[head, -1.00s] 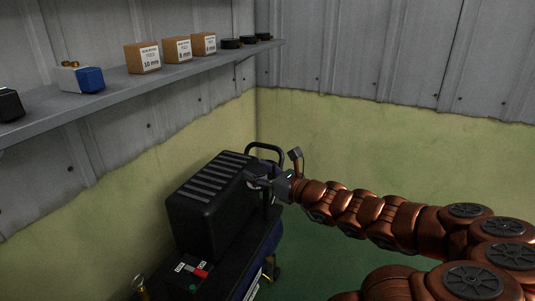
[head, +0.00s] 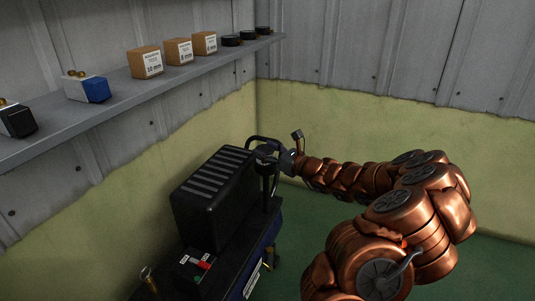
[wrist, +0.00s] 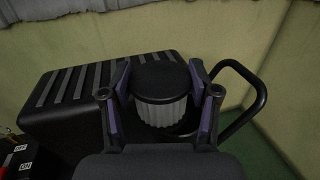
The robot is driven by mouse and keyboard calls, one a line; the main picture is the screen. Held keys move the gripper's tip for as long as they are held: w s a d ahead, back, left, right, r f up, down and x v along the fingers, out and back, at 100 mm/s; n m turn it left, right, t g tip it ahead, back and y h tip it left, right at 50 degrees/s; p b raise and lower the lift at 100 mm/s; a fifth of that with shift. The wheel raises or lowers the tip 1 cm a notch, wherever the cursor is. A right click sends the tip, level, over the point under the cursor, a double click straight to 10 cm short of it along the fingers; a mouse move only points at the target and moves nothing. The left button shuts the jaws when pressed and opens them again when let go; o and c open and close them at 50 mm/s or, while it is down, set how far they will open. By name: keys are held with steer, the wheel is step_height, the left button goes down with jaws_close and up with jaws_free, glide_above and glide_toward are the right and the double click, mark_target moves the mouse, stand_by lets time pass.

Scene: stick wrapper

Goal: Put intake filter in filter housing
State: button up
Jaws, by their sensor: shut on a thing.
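The intake filter (wrist: 162,82) has a round black top and a pale pleated side. It sits between the two fingers of my gripper (wrist: 160,100) in the wrist view, and the fingers are shut on it. In the head view my gripper (head: 268,160) is at the far right end of the black ribbed compressor cover (head: 215,190), near the curved handle (head: 254,138). The cover also shows in the wrist view (wrist: 65,105), left of the filter. I cannot make out the filter housing; the filter and my gripper may hide it.
The black handle (wrist: 262,92) curves close to the right of my gripper. A switch panel (head: 195,263) is at the compressor's near end. A shelf (head: 120,97) with small boxes, valves and black discs runs along the left wall. Green floor is free on the right.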

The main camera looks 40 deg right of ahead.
steer(key=shift+w+d, duration=0.7)
steer(key=shift+d, duration=0.05)
steer(key=shift+w+d+f, duration=0.1)
steer(key=shift+w+f, duration=0.05)
steer(key=shift+f, duration=0.05)
step_height(320, 180, down, 3)
steer(key=b, duration=0.3)
steer(key=shift+f+b, duration=0.2)
steer(key=shift+b, duration=0.15)
steer(key=shift+r, duration=0.1)
steer(key=o, duration=1.2)
steer(key=shift+f, duration=0.2)
steer(key=shift+c, duration=0.2)
steer(key=shift+r, duration=0.1)
